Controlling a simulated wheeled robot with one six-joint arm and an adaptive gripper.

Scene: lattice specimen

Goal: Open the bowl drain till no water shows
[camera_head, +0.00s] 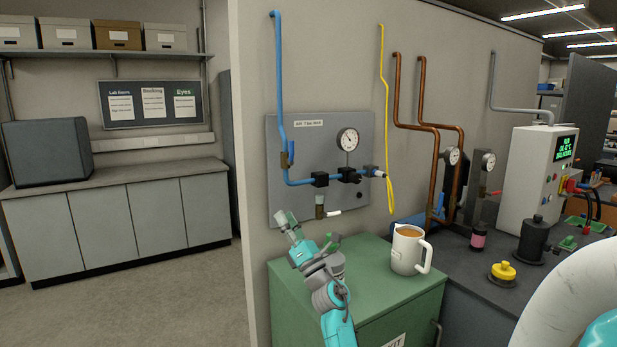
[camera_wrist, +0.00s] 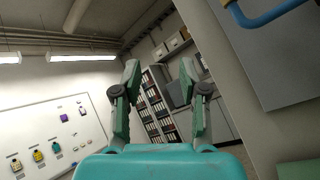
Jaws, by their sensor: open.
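A small olive-brown bowl (camera_head: 320,199) hangs under the blue air line on the grey wall panel (camera_head: 283,150). A short lever with a pale end (camera_head: 333,212), seemingly the drain handle, sticks out to the right at its lower end. The bowl is too small here to tell whether water shows. My gripper (camera_head: 308,229) is open and empty, just below and left of the bowl and apart from it in the picture. In the wrist view my gripper (camera_wrist: 159,70) also shows open, with nothing between its fingers; neither bowl nor lever shows there.
A green cabinet (camera_head: 340,278) stands below the panel, with a white jug (camera_head: 408,252) of brown liquid on its top. Copper pipes (camera_head: 437,128) run farther right. The floor at left is clear.

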